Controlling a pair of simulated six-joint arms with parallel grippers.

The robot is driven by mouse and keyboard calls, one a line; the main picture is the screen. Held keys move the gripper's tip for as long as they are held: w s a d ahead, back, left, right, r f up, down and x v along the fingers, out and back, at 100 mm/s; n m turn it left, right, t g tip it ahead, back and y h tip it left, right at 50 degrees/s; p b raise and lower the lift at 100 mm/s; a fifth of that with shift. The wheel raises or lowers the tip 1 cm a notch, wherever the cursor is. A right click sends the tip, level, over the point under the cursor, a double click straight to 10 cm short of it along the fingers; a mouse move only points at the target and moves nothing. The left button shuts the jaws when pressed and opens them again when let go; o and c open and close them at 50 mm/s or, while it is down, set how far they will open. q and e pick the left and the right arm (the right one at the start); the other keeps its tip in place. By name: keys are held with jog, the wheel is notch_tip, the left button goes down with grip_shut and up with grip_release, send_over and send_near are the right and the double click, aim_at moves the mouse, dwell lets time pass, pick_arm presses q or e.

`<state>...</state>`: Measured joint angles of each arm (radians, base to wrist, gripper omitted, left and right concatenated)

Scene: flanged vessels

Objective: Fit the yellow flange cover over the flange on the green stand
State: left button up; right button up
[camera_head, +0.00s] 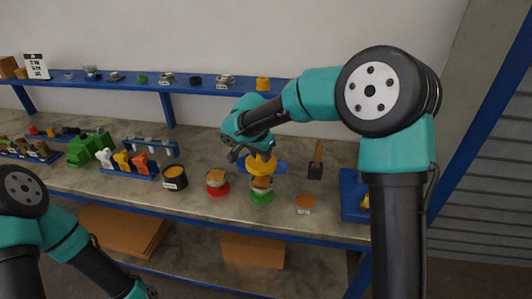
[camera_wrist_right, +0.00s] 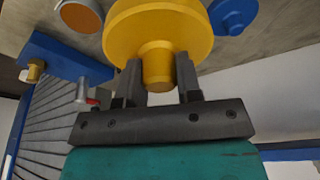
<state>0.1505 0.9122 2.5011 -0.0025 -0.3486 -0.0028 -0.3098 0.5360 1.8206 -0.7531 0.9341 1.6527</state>
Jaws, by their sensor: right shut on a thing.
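The yellow flange cover (camera_head: 262,165) is a round disc with a knob. My right gripper (camera_head: 257,153) is shut on this knob; the right wrist view shows the knob between the two fingers (camera_wrist_right: 159,78) and the wide yellow disc (camera_wrist_right: 160,28) beyond them. In the head view the cover is just above the flange on the green stand (camera_head: 261,196). An orange-brown flange face (camera_head: 261,182) shows below it, partly hidden by the cover. I cannot tell whether the cover touches the flange. My left arm shows at the lower left, but its gripper is out of view.
A red stand (camera_head: 217,188) with a similar flange is close on the left, and a black round container (camera_head: 175,178) further left. A blue part (camera_head: 279,168) lies behind the cover. An orange disc (camera_head: 305,203) is on the right. A blue shelf (camera_head: 210,86) runs behind.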

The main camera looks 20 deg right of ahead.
jog(key=shift+f, duration=0.1)
send_over(263, 180)
jog(key=shift+s+a+f, duration=0.15)
jog(key=shift+a+f, duration=0.05)
jog(key=shift+f, duration=0.9)
jog(key=shift+s+a+f, duration=0.1)
jog(key=shift+a+f, duration=0.05)
jog(key=shift+f, duration=0.9)
jog(key=shift+f, duration=2.2)
jog(key=o, duration=1)
jog(key=v, duration=1.7)
jog(key=shift+r, duration=0.2)
